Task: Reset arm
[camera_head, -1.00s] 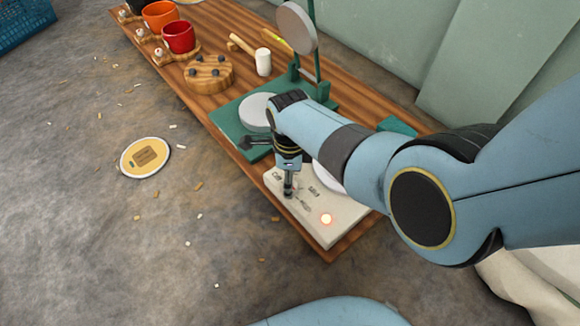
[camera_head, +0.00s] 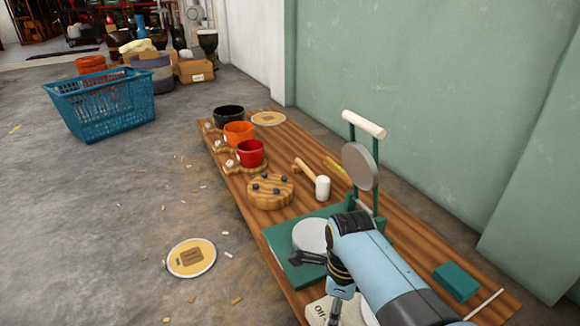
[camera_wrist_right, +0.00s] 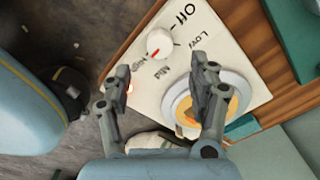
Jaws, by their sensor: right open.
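My right arm comes in from the lower right in the head view, and its gripper (camera_head: 337,302) hangs at the bottom edge over a white control panel (camera_head: 318,312). In the right wrist view the right gripper (camera_wrist_right: 161,82) is open, with its two fingers apart and nothing between them. The panel (camera_wrist_right: 190,65) there has a white knob (camera_wrist_right: 160,43) with a red mark and labels such as Off, Low, Mid and High. The knob lies just beyond the fingertips, apart from them. My left gripper is not in view.
A yellow disc (camera_head: 191,258) lies on the floor. A blue basket (camera_head: 100,103) stands far left.

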